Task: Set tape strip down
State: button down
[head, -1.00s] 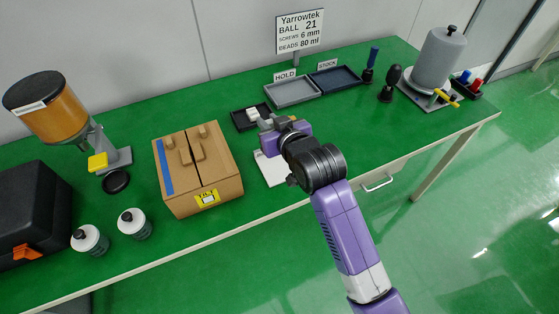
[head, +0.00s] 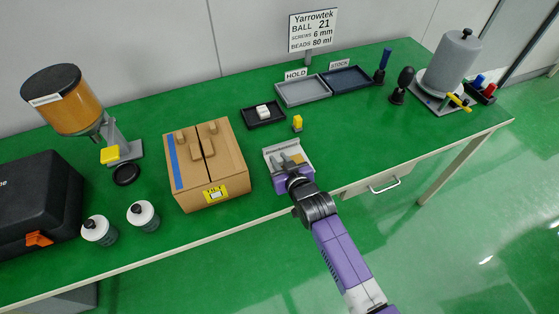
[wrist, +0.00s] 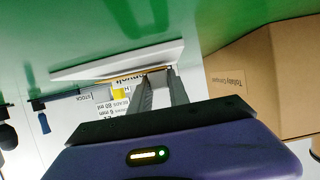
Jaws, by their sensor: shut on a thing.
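My gripper (head: 287,164) is over the white pad (head: 272,149) near the table's front edge, right of the cardboard box (head: 205,165). Its two fingers (wrist: 160,84) are shut on a thin tan tape strip (wrist: 122,78), seen nearly edge-on in the wrist view. The strip lies close along the pad's white face (wrist: 120,62); I cannot tell whether it touches. In the head view the fingers and wrist hide part of the pad and most of the strip.
The grey HOLD tray (head: 283,101) and dark STOCK tray (head: 346,87) stand farther back. Green table is clear right of the pad.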

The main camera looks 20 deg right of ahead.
jog(key=shift+f, duration=0.2)
jog(key=shift+f, duration=0.15)
jog(key=c, duration=1.3)
grip_release()
jog(key=shift+o, duration=0.2)
jog(key=shift+r, duration=0.2)
jog(key=v, duration=1.2)
jog(key=shift+s, duration=0.1)
jog(key=s, duration=1.1)
jog(key=s+r, duration=0.6)
jog(key=s, duration=0.5)
jog(key=s+r+t, duration=0.1)
jog(key=s+r, duration=0.6)
jog(key=s, duration=0.5)
jog(key=shift+r, duration=0.25)
